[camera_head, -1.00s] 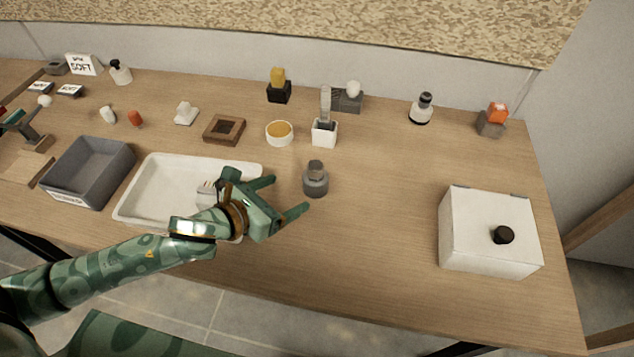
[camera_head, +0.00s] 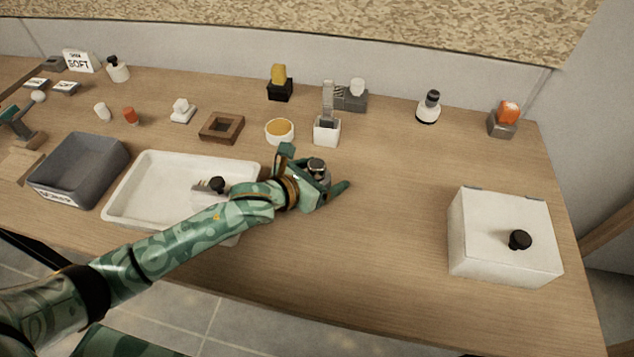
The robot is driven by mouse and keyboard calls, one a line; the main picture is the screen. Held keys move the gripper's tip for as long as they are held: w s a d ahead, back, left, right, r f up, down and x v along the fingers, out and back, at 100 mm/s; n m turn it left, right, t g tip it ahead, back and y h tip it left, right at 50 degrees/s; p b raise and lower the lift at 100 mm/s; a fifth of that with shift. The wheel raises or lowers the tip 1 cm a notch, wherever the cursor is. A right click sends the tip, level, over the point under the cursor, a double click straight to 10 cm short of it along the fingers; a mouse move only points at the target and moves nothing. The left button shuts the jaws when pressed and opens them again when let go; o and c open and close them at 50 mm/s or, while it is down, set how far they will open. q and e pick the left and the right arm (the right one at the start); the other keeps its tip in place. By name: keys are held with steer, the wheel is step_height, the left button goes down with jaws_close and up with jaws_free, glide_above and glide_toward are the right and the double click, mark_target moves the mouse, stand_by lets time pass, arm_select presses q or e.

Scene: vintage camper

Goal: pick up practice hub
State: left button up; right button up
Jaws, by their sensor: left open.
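A grey cylinder with a dark knob on top, which I take to be the practice hub (camera_head: 318,170), stands upright on the wooden table right of the white tray. My left gripper (camera_head: 317,168) comes in from the left and is open. One finger is on the far side of the grey cylinder and the other on its near right side. The gripper's palm hides the cylinder's lower left part. I cannot tell whether the fingers touch it.
A white cup (camera_head: 326,131) and an amber-topped bowl (camera_head: 279,132) stand behind my gripper. A white lidded box (camera_head: 490,220) is at right. The table between is clear.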

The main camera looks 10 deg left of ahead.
mark_target(323, 162)
arm_select(q)
steer(key=shift+r, duration=0.1)
steer(key=c, duration=1.4)
steer(key=shift+r, duration=0.45)
step_height(323, 162, up, 3)
steer(key=shift+f+p, duration=0.1)
steer(key=shift+p, duration=0.9)
steer(key=s+r+p, duration=0.5)
steer(key=s+r, duration=0.4)
steer(key=s, duration=0.5)
steer(key=w+a+r+n+y, duration=0.1)
steer(key=a+r+n+y, duration=0.1)
steer(key=a+r, duration=0.1)
steer(key=w+a+r+n+t+y, duration=0.1)
steer(key=a+r+n+y, duration=0.1)
steer(key=a+r, duration=0.1)
steer(key=w+a+r+n+t+y, duration=0.1)
steer(key=a+r+n+y, duration=0.1)
steer(key=a+r+y, duration=0.1)
steer(key=shift+w+a+r, duration=0.15)
steer(key=shift+w+a, duration=0.2)
steer(key=shift+a, duration=0.4)
